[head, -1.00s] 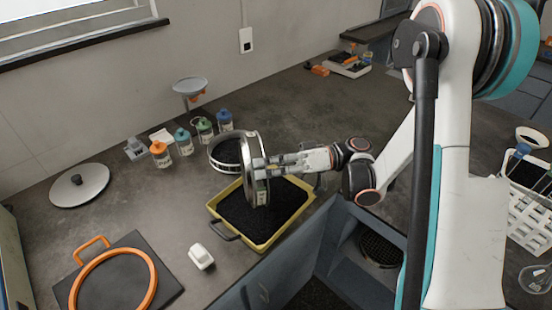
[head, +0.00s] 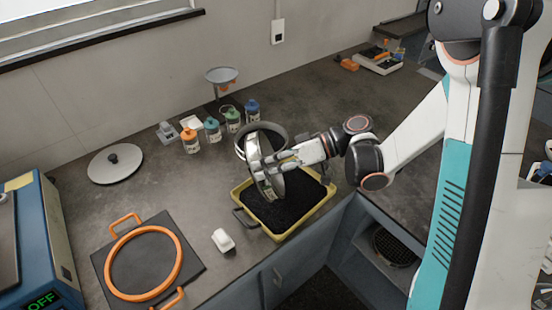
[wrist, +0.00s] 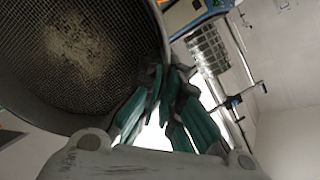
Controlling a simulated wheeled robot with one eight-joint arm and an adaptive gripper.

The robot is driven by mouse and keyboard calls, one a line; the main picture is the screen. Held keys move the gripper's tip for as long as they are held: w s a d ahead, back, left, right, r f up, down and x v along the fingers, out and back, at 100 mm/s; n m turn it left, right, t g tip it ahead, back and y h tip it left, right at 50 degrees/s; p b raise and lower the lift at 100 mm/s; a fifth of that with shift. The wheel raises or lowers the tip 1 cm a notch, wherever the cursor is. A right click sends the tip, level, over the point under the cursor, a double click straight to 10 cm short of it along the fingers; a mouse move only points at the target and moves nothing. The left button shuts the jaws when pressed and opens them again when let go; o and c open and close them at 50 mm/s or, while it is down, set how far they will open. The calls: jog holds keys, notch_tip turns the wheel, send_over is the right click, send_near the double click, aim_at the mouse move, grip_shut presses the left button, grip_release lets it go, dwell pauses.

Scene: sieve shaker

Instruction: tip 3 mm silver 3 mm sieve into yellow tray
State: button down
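The silver sieve (head: 270,184) is tilted steeply, almost on edge, above the yellow tray (head: 318,212). My gripper (head: 268,163) is shut on its rim from the right. The wrist view shows the sieve's mesh (wrist: 95,75), with a pale dusty patch on it, and my gripper's fingers (wrist: 168,95) at its rim. The tray holds a dark granular layer. I cannot read any size mark on the sieve.
Another round sieve (head: 281,129) stands behind, partly hidden. Several small bottles (head: 212,130) stand at the back. A grey lid (head: 115,170), an orange ring clamp (head: 110,270), a white block (head: 223,240) and a blue machine reading OFF (head: 40,255) lie around.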

jog(key=shift+a+f+h+p, duration=0.1)
jog(key=shift+a+h+p, duration=0.2)
jog(key=shift+a+h, duration=0.3)
jog(key=shift+a, duration=0.15)
jog(key=a+h+p, duration=0.1)
jog(key=a+f+h, duration=0.1)
jog(key=a+h, duration=0.1)
jog(key=a+f+h+p, duration=0.1)
jog(key=a, duration=0.1)
jog(key=shift+s+f+p, duration=0.25)
jog(key=shift+p, duration=0.05)
jog(key=a+f+h, duration=0.1)
jog(key=f+h, duration=0.1)
jog(key=a+f+h, duration=0.2)
jog(key=h, duration=0.1)
jog(key=shift+s+t, duration=0.15)
jog(key=shift+t, duration=0.25)
jog(key=shift+b, duration=0.3)
